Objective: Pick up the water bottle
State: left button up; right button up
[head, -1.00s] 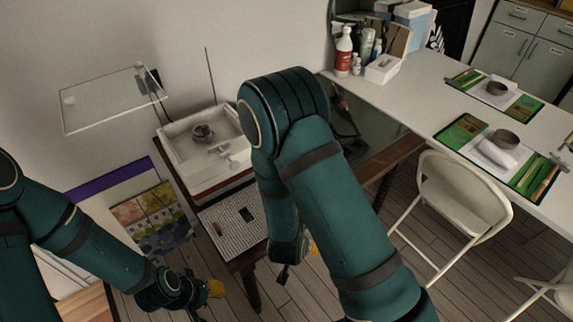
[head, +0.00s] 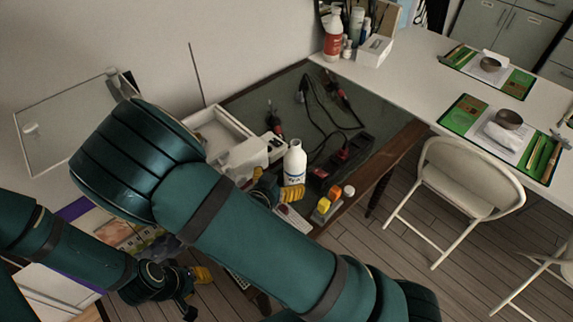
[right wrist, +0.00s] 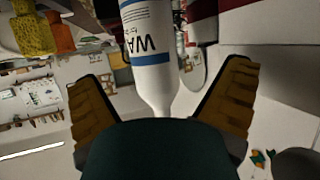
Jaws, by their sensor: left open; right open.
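The water bottle (head: 295,165) is white with a blue-banded label and stands on the dark-topped table in the head view. In the right wrist view the bottle (right wrist: 150,50) appears upside down, between the two yellow-padded fingers, with gaps on both sides. My right gripper (right wrist: 165,85) is open around or just short of it; I cannot tell the exact depth. In the head view the right gripper (head: 284,190) is partly hidden by my arm, close by the bottle's lower part. My left gripper (head: 190,285) is open and empty, low at the left.
Black cables and a power strip (head: 347,152) lie on the table behind the bottle. A white tray (head: 215,130) is left. A folding chair (head: 460,185) stands at right.

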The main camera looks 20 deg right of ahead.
aim_at(290, 174)
jog(key=shift+w+d+f, duration=0.15)
jog(key=shift+d+f, duration=0.05)
jog(key=shift+d, duration=0.25)
jog(key=shift+w+d+f, duration=0.1)
jog(key=shift+d+f, duration=0.05)
jog(key=shift+d, duration=0.25)
jog(key=b+x, duration=0.1)
jog(key=x, duration=0.3)
jog(key=shift+d+b, duration=0.35)
jog(key=shift+b, duration=0.05)
jog(key=shift+w+d+f, duration=0.1)
jog(key=shift+w+d, duration=0.2)
jog(key=c, duration=1.4)
